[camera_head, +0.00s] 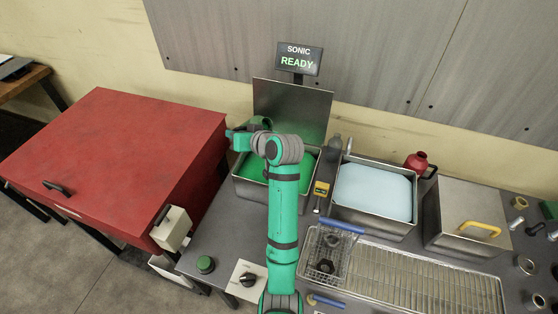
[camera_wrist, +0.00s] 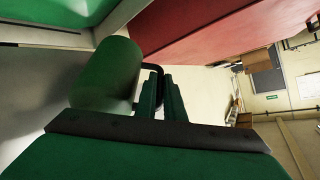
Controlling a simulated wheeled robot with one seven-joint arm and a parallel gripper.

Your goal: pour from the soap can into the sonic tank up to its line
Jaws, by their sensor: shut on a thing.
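The sonic tank (camera_head: 256,187) is a metal basin with its lid (camera_head: 300,105) raised behind it. Green liquid (camera_head: 254,166) covers its inside; my arm hides part of it, and I cannot make out the fill line. My gripper (camera_wrist: 162,92) is shut on the dark handle of the green soap can (camera_wrist: 105,75). In the wrist view the can lies sideways, close beside the fingers, with the green liquid beyond it. In the head view the can is hard to tell from my green wrist, above the tank's back left part. No stream shows.
The display (camera_head: 299,60) reads SONIC READY. A red cabinet (camera_head: 110,140) stands left. Right of the tank are a yellow meter (camera_head: 321,189), a basin of pale blue liquid (camera_head: 372,190), a red jug (camera_head: 417,162) and a lidded box (camera_head: 468,205). A wire basket (camera_head: 335,245) stands in front.

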